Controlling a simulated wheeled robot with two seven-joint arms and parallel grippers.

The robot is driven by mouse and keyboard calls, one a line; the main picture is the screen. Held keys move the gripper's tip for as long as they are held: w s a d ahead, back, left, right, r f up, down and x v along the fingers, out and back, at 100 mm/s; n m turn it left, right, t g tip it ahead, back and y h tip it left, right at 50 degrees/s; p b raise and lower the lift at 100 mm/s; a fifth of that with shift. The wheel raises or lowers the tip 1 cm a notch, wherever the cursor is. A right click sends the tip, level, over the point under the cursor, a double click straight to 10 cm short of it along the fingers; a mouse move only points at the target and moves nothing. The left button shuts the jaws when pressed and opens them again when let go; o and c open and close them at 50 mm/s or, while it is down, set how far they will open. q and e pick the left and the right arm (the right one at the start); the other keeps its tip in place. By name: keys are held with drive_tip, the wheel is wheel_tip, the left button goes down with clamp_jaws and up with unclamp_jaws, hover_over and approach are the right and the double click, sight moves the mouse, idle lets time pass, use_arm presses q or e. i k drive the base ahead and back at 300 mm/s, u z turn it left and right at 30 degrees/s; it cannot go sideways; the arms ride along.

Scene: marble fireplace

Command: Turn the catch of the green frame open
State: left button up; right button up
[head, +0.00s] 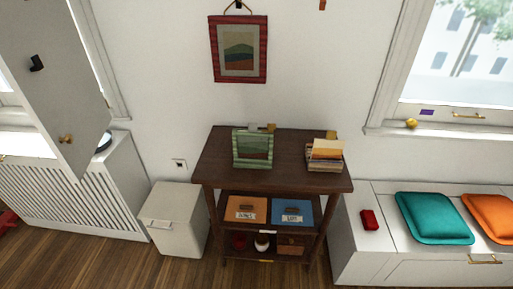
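The green frame (239,163) stands upright on the dark wooden table (299,150), left of the middle of its top. Its picture side faces me and shows a landscape in greens. I cannot make out a catch on it; its back is hidden. Neither of my grippers is in view.
A stack of papers or cards (325,155) stands on the table's right side. Small grey and tan items sit behind the green frame. A red-framed picture (264,48) hangs above. A white bin (174,222) stands left of the table, a white bench (367,260) right.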

sight(271, 127)
drive_tip(key=z, duration=1.85)
drive_tip(key=k, duration=0.4)
drive_tip(key=u, duration=0.6)
